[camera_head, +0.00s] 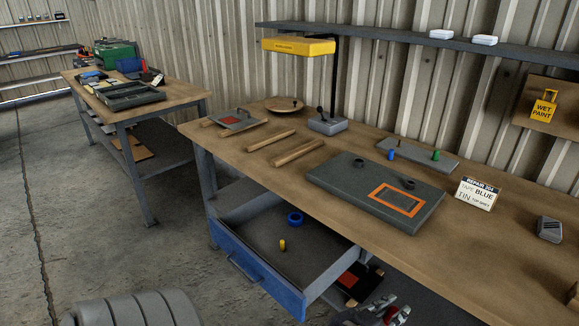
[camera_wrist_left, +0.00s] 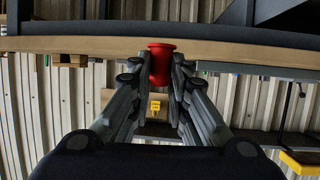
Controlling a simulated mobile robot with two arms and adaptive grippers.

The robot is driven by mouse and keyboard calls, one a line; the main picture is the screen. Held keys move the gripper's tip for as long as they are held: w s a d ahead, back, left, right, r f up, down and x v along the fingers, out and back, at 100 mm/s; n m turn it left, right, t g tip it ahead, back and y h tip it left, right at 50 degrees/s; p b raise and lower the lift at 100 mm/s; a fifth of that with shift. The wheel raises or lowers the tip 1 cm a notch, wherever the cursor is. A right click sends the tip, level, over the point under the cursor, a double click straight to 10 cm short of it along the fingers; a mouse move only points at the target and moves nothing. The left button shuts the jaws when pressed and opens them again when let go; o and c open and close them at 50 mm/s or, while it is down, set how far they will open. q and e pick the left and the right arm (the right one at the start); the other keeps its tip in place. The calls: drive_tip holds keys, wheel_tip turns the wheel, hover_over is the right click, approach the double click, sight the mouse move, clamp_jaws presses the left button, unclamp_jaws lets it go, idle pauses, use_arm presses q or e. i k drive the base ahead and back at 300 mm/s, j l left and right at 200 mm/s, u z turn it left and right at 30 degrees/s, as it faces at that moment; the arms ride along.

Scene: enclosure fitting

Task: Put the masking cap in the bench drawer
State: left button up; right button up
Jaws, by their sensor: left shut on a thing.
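My left gripper (camera_head: 376,310) is at the bottom edge of the head view, in front of the bench and to the right of the drawer. It is shut on a red cap (camera_wrist_left: 161,64), which shows upright between the fingers in the left wrist view. The cap is partly hidden by the fingers. The blue-fronted bench drawer (camera_head: 262,273) is pulled open under the bench top. In it are a blue ring (camera_head: 295,219) and a small yellow cap (camera_head: 282,245). My right gripper is not in view.
The bench top (camera_head: 250,160) carries a dark panel (camera_head: 335,182) with an orange frame, wooden bars (camera_head: 298,152), a blue peg (camera_head: 391,154), a green peg (camera_head: 436,155) and a sign (camera_head: 477,193). A red-and-black item (camera_head: 353,281) lies below, right of the drawer.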

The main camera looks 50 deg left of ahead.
sight(302, 265)
drive_tip(key=k+z, duration=0.1)
drive_tip(key=z, duration=0.65)
drive_tip(key=k+l+z, duration=0.1)
drive_tip(key=z, duration=0.25)
drive_tip(key=j+z, duration=0.1)
drive_tip(key=z, duration=0.3)
drive_tip(key=k+j+z, duration=0.1)
drive_tip(key=z, duration=0.25)
drive_tip(key=k+j+z, duration=0.1)
drive_tip(key=z, duration=0.65)
drive_tip(key=k+j, duration=0.2)
drive_tip(key=k, duration=0.25)
drive_tip(key=k+j, duration=0.25)
drive_tip(key=k, duration=0.2)
drive_tip(key=k+j, duration=0.2)
drive_tip(key=k, duration=0.25)
drive_tip(key=k+j, duration=0.2)
drive_tip(key=k, duration=0.25)
drive_tip(key=k+j, duration=0.25)
drive_tip(key=k, duration=0.25)
drive_tip(key=k+j, duration=0.2)
drive_tip(key=k, duration=0.25)
drive_tip(key=k+j, duration=0.2)
drive_tip(key=k, duration=0.25)
